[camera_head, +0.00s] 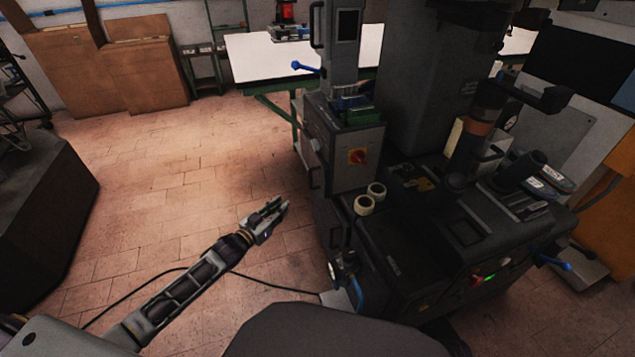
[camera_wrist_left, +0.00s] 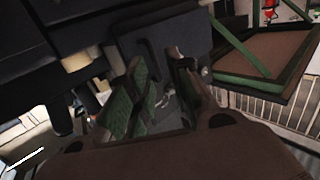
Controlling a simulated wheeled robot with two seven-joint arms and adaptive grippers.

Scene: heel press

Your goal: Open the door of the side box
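My right gripper is not in view.
A white-topped table (camera_head: 250,62) stands behind. A dark block (camera_head: 45,210) is at the left. The tiled floor between is free, with a black cable (camera_head: 150,285) lying across it.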

